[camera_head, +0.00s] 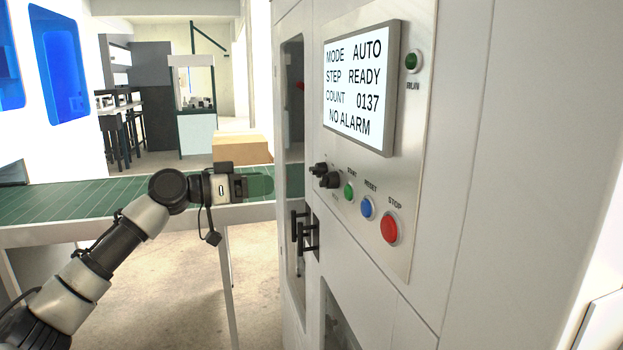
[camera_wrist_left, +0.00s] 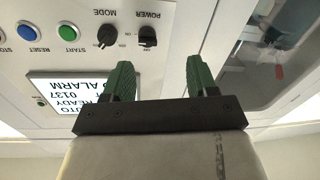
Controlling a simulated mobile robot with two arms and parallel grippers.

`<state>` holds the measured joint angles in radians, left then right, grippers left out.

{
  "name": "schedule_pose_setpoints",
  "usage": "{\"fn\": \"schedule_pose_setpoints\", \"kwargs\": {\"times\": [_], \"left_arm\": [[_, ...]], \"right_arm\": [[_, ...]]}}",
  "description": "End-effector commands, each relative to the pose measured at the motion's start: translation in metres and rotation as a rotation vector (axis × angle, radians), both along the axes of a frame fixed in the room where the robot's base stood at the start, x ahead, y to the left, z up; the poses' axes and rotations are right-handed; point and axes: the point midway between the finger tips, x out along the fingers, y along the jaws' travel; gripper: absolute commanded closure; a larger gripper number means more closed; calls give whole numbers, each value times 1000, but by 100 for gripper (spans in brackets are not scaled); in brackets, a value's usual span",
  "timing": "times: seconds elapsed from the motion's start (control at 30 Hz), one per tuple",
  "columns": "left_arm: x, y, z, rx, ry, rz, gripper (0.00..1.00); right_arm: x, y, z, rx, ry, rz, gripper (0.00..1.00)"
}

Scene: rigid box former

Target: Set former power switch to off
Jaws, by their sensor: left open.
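The power switch is a black rotary knob (camera_wrist_left: 147,37) under the label POWER, upside down in the left wrist view. In the head view it is the farther of two black knobs (camera_head: 318,168), left of the start button. Its pointer setting is too small to read. My left gripper (camera_head: 262,186) has green fingers and is open and empty, left of the panel and apart from it. In the left wrist view the power knob shows beyond and between the open fingers (camera_wrist_left: 159,70). My right gripper is not in view.
The mode knob (camera_head: 331,180) sits close beside the power knob. Green start (camera_head: 348,192), blue reset (camera_head: 368,208) and red stop (camera_head: 389,229) buttons follow. The screen (camera_head: 358,88) reads AUTO, READY, NO ALARM. Black door handles (camera_head: 308,236) stick out below.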

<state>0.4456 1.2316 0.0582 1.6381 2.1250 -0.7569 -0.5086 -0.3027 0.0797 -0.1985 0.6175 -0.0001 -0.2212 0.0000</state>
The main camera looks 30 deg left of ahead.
Motion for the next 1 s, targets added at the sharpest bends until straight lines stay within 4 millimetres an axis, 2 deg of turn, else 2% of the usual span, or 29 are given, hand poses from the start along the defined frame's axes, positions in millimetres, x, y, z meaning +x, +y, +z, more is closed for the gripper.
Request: {"fn": "schedule_pose_setpoints", "kwargs": {"times": [0.03, 0.13, 0.3, 0.53, 0.7, 1.0], "left_arm": [[-6, -6, 11, 6, -17, -23, 42], [-9, -13, 22, 4, -30, -47, 42], [5, -24, 28, 0, -31, -48, 42], [39, -49, 29, -1, -30, -47, 42], [61, -65, 26, 0, -29, -45, 42], [75, -75, 21, 2, -29, -45, 42]], "right_arm": [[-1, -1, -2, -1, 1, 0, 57], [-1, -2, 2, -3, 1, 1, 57], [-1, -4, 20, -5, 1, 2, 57], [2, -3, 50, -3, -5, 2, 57], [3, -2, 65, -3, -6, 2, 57], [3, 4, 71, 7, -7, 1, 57]]}}
